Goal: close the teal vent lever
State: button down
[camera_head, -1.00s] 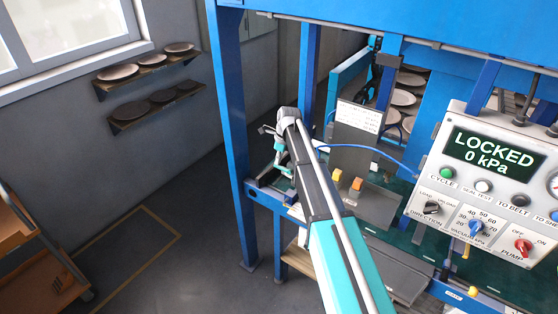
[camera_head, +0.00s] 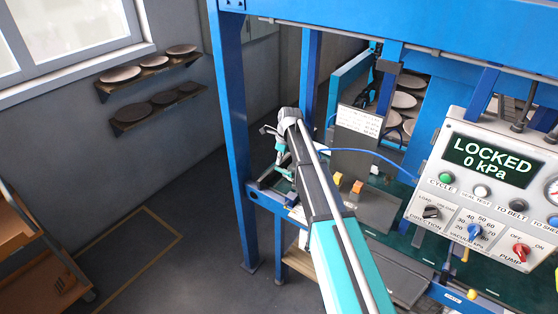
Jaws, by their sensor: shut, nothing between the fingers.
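My arm reaches from the bottom of the view to the left end of the blue machine frame. My gripper (camera_head: 268,131) is small and partly hidden behind my wrist; it looks shut and holds nothing visible. A small teal piece (camera_head: 281,148) shows just below it, beside the frame's left post; I cannot tell whether it is the vent lever or part of my wrist. No vent lever can be clearly made out, so its position and any contact with my gripper cannot be told. The control panel's display (camera_head: 490,160) reads LOCKED, 0 kPa.
A blue post (camera_head: 233,150) stands left of my gripper. A wooden cart (camera_head: 40,280) stands at lower left. The floor between is open.

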jog(key=shift+r, duration=0.2)
dwell(0.4)
jog(key=w+a+r+p, duration=0.4)
jog(key=w+r+p, duration=0.2)
jog(key=r+p, duration=0.5)
dwell(0.6)
jog(key=shift+d+f, duration=0.1)
dwell(0.4)
jog(key=s+d+f+n+b, duration=0.4)
jog(key=s+n, duration=0.4)
jog(key=s, duration=0.4)
jog(key=s+d+f+n+h+b, duration=0.1)
jog(key=s+d+f+n+b, duration=0.3)
jog(key=s, duration=0.8)
jog(key=s+d+f+n+h+b, duration=0.1)
jog(key=s+d+f+n+b, duration=0.3)
jog(key=s+f+n+b, duration=0.3)
jog(key=s+n, duration=0.5)
jog(key=shift+s+d+f, duration=0.25)
jog(key=shift+d+f, duration=0.05)
jog(key=shift+s, duration=0.15)
